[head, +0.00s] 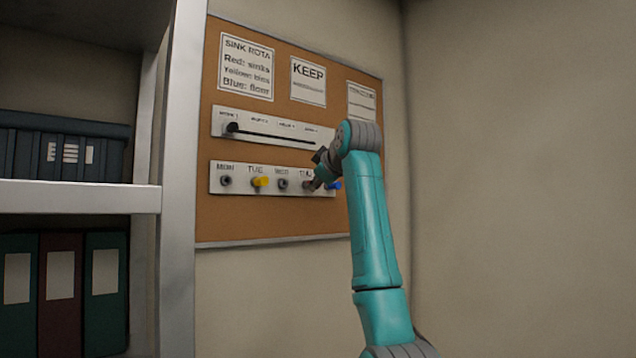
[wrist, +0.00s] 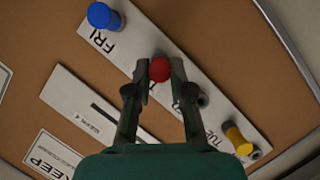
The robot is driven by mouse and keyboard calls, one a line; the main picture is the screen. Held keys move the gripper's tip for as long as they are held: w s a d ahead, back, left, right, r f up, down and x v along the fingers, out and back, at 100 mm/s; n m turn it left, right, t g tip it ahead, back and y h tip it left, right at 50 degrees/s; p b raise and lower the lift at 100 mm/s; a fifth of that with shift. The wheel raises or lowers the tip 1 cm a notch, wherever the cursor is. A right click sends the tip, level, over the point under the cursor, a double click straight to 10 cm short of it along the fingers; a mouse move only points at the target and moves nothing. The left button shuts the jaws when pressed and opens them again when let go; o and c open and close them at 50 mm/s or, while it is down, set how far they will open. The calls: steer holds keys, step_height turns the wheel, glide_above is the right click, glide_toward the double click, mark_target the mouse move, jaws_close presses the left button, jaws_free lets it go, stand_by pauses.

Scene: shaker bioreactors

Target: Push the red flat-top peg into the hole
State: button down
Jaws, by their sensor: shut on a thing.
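The red flat-top peg (wrist: 159,69) shows as a round red top between my fingertips in the wrist view. My gripper (wrist: 160,78) is shut on it, with one finger on each side. In the head view my gripper (head: 314,182) is at the lower white strip (head: 243,188), by the THU label, and hides the red peg. The hole behind the peg is hidden, and I cannot tell how deep the peg sits.
A yellow peg (head: 260,183) stands at TUE and a blue peg (head: 333,186) at the right end. Empty dark sockets show at MON (head: 226,181) and WED (head: 283,184). A slider strip (head: 270,134) is above. A shelf unit (head: 178,180) stands left.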

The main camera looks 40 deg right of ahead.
steer(key=shift+w, duration=0.2)
steer(key=c, duration=0.9)
jaws_free()
steer(key=shift+c, duration=0.2)
steer(key=shift+s, duration=0.1)
steer(key=v, duration=1.1)
steer(key=shift+s, duration=0.4)
steer(key=shift+a, duration=0.1)
